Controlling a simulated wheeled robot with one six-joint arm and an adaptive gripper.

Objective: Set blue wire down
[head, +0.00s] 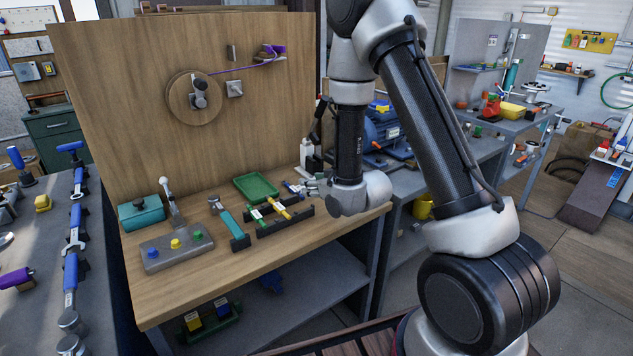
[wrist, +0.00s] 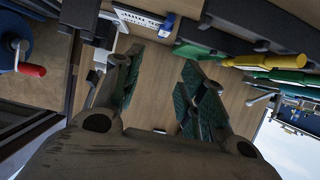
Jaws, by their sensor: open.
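My gripper (wrist: 160,88) is open and empty in the wrist view, its two green-padded fingers apart with bare wood showing between them. In the head view it (head: 313,187) is low over the right part of the bench, small and partly hidden by my arm. A small blue piece (wrist: 168,22) lies beyond the fingers in the wrist view, beside a white lettered label (wrist: 138,18); I cannot tell if it is the blue wire. A purple wire (head: 228,71) runs across the upright wooden board. No clearly blue wire shows.
A black rack (wrist: 240,28) with yellow (wrist: 266,61) and green-handled tools is close to my gripper. A green tray (head: 256,187), a teal box (head: 141,213) and a grey block with coloured buttons (head: 177,247) stand on the bench.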

